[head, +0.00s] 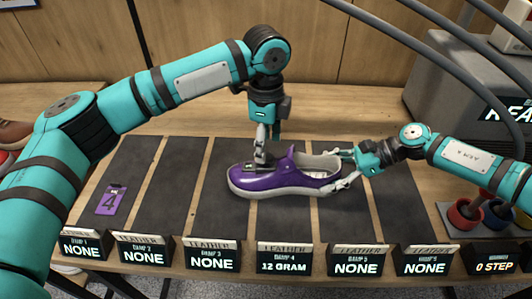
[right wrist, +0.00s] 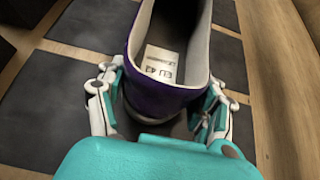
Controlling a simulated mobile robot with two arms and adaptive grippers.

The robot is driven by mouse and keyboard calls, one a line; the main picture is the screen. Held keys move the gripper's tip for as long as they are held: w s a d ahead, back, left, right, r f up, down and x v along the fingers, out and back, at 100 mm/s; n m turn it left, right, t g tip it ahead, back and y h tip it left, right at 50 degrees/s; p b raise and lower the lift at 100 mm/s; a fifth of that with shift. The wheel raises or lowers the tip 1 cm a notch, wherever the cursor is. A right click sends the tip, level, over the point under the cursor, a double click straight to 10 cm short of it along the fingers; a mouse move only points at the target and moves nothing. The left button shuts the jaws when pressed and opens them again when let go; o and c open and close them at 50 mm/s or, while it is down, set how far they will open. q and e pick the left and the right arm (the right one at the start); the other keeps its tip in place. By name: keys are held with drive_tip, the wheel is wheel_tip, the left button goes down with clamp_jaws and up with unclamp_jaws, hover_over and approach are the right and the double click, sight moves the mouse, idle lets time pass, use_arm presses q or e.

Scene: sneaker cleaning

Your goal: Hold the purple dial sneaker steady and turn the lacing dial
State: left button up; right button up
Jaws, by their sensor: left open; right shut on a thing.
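The purple sneaker (head: 285,181) with a pale sole lies on a dark mat, toe to the left and heel to the right. My right gripper (head: 343,170) is shut around its heel, one finger on each side. The right wrist view shows the purple heel (right wrist: 165,98) between the fingers (right wrist: 162,92) and an "EU 42" label inside. My left gripper (head: 264,154) points down over the front of the sneaker's upper, open, at a dark part there. The lacing dial is largely hidden by its fingers, and I cannot tell whether they touch it.
A purple tag marked 4 (head: 111,200) lies on the left mat. A brown shoe (head: 14,133) is at far left. Coloured cups (head: 463,213) and a grey machine (head: 455,95) are at right.

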use_arm(q)
drive_tip(key=shift+f, duration=2)
drive_tip(key=c, duration=1.2)
drive_tip(key=shift+o, duration=0.2)
drive_tip(key=shift+n, duration=0.4)
drive_tip(key=n, duration=0.5)
drive_tip(key=shift+n, duration=0.3)
drive_tip(key=n, duration=0.5)
drive_tip(key=shift+n, duration=0.3)
use_arm(e)
drive_tip(key=shift+s+a, duration=0.1)
use_arm(q)
drive_tip(key=shift+w, duration=0.1)
